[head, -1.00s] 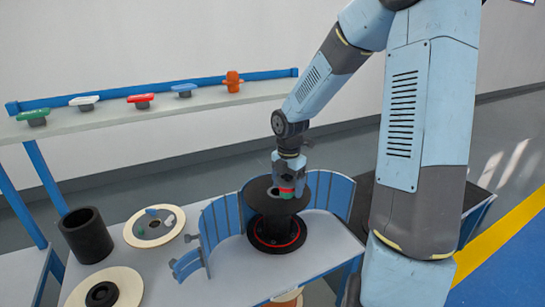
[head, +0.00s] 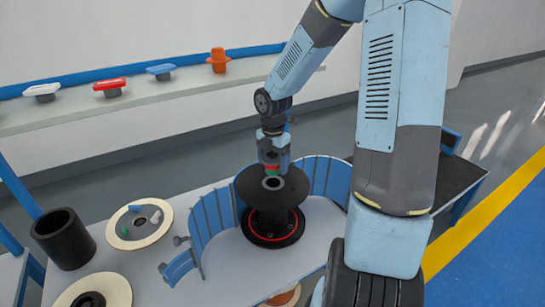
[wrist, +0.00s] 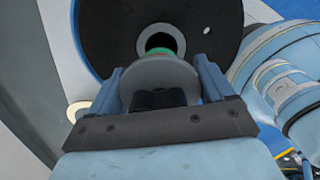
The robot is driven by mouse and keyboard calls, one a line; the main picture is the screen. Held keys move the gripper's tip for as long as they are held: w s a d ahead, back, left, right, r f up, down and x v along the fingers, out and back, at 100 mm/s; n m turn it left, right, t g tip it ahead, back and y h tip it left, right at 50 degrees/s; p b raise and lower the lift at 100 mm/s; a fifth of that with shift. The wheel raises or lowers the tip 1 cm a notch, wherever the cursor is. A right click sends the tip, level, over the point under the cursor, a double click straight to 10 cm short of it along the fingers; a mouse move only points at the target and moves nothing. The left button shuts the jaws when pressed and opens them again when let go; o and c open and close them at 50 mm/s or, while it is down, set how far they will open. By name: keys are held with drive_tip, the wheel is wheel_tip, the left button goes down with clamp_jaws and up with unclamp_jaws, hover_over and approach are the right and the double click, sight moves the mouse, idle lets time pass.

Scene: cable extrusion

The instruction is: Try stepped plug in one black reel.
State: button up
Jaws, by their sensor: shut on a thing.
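The stepped plug (head: 272,169), with red and green bands showing, is shut in my gripper (head: 274,153). In the wrist view my gripper (wrist: 160,80) holds the plug by its grey end (wrist: 165,72), with a green step beyond it. The black reel (head: 252,190) stands upright on the table, its hole (head: 273,183) open in the top flange. The plug's lower end shows just behind the hole, apparently above the flange. In the wrist view the reel (wrist: 105,35) shows its hole (wrist: 156,42) just beyond the plug, not lined up with it.
Blue curved guards (head: 212,215) stand around the reel. Another pale reel (head: 118,288) is at front left. A back shelf (head: 130,110) holds several coloured plugs.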

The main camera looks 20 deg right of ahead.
sight(273, 170)
drive_tip(key=shift+f, duration=1.8)
drive_tip(key=shift+d+f, duration=0.1)
drive_tip(key=shift+f, duration=1.05)
drive_tip(key=o, duration=1)
wheel_tip(273, 170, up, 14)
drive_tip(key=shift+f, duration=0.2)
drive_tip(key=shift+s+r+m, duration=0.2)
drive_tip(key=shift+r+m, duration=0.05)
drive_tip(key=shift+m, duration=0.05)
drive_tip(key=shift+s+r+m+t, duration=0.95)
drive_tip(key=shift+s+r+m, duration=1.95)
drive_tip(key=shift+s+m, duration=1.1)
drive_tip(key=shift+s+r+m+t, duration=0.9)
drive_tip(key=shift+s+r+m, duration=1.95)
drive_tip(key=shift+s+m, duration=1.15)
drive_tip(key=shift+s+r+m+t, duration=0.95)
drive_tip(key=shift+s+r+m, duration=1.95)
drive_tip(key=shift+s+m, duration=1.1)
